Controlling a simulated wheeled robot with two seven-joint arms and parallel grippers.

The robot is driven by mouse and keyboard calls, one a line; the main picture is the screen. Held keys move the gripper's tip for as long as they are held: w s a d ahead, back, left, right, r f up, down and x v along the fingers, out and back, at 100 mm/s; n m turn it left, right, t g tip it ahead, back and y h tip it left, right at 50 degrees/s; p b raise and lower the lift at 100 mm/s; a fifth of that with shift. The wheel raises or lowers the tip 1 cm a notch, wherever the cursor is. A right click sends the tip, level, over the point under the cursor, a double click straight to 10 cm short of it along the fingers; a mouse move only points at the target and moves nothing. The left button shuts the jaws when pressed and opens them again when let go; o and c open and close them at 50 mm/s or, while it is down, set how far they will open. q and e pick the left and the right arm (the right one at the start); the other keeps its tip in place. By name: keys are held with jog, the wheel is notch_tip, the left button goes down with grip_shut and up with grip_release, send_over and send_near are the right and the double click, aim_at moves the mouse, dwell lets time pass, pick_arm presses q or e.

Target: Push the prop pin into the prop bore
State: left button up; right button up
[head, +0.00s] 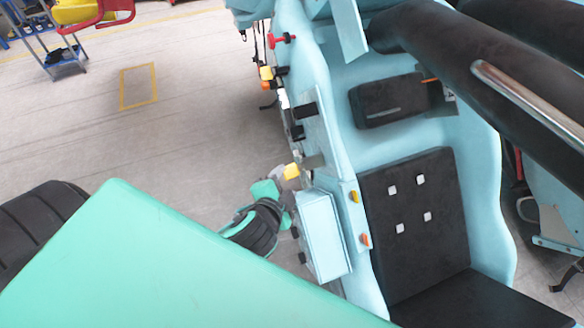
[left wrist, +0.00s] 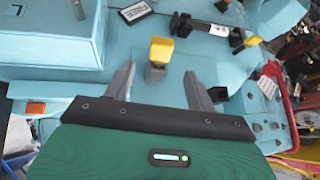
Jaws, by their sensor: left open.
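A yellow-headed piece, which looks like the prop pin (left wrist: 161,50), stands out from the light blue car side in the left wrist view. It also shows in the head view (head: 291,171), at the tip of my left arm. My left gripper (left wrist: 160,78) is open, with one finger on each side below the yellow head. A gap shows between the fingers and the head, so nothing is gripped. In the head view my left gripper (head: 282,186) is small and partly hidden by my arm. I cannot make out the prop bore. My right gripper is not in view.
The light blue car body (head: 325,90) with black seat pads (head: 420,215) fills the right. A pale box (head: 322,235) juts out just below the yellow piece. A red knob (head: 283,38) sits higher on the side. Open floor (head: 150,130) lies left.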

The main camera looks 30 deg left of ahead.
aim_at(293, 172)
pick_arm(q)
jog(key=p+x, duration=0.2)
jog(key=x, duration=0.4)
jog(key=shift+w, duration=0.25)
jog(key=shift+w+a+f, duration=0.15)
jog(key=shift+w+f, duration=0.2)
jog(key=shift+w, duration=0.1)
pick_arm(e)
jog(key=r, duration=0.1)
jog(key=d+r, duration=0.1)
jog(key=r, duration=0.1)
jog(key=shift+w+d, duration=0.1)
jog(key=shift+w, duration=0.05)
pick_arm(q)
jog(key=shift+c, duration=0.5)
